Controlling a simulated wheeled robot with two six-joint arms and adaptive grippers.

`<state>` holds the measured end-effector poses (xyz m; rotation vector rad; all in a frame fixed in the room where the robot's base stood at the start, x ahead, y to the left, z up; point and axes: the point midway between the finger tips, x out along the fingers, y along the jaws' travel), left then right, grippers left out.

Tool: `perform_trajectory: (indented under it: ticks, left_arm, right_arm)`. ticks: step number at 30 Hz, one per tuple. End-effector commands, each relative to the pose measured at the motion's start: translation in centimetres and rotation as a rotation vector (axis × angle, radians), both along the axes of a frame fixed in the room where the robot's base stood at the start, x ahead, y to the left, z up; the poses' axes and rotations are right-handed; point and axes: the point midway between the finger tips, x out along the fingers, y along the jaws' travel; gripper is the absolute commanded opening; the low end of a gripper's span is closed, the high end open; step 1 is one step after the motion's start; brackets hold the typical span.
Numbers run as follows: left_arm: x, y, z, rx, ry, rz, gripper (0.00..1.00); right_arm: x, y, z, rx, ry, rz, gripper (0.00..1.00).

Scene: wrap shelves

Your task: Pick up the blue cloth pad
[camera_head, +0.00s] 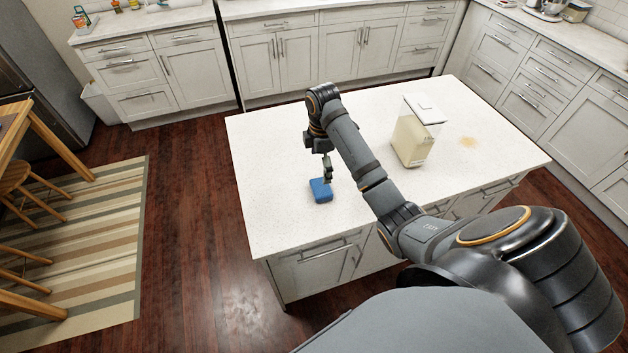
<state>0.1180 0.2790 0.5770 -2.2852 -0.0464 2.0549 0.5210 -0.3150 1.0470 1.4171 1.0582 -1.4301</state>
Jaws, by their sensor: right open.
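The blue cloth pad (320,191) lies flat on the white island counter, near its front left part. My right gripper (328,177) points down just above the pad's back right side, with its jaws open. Whether the fingertips touch the pad, I cannot tell. My right arm reaches in from the lower right across the counter. My left gripper is not in view.
A clear container (413,138) with pale contents stands on the island counter (270,150), right of my arm. The counter left of the pad is clear. A wooden table and stools (20,185) stand at far left.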

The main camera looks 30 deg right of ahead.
Motion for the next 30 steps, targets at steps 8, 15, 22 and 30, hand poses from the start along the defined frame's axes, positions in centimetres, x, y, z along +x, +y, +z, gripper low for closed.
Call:
perform_trajectory:
  ticks: [8,15,22,30]
  left_arm:
    - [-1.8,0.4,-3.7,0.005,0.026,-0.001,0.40]
    - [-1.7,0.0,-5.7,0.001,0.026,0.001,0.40]
    - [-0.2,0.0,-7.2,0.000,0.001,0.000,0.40]
    - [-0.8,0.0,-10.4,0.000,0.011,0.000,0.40]
  right_arm:
    - [0.0,0.0,-3.7,-0.001,-0.001,-0.003,1.00]
    - [0.0,0.0,-5.6,-0.002,-0.002,-0.004,1.00]
    - [0.2,0.0,-7.3,-0.001,-0.001,-0.005,1.00]
    - [0.5,-0.1,-10.8,-0.003,-0.001,-0.005,1.00]
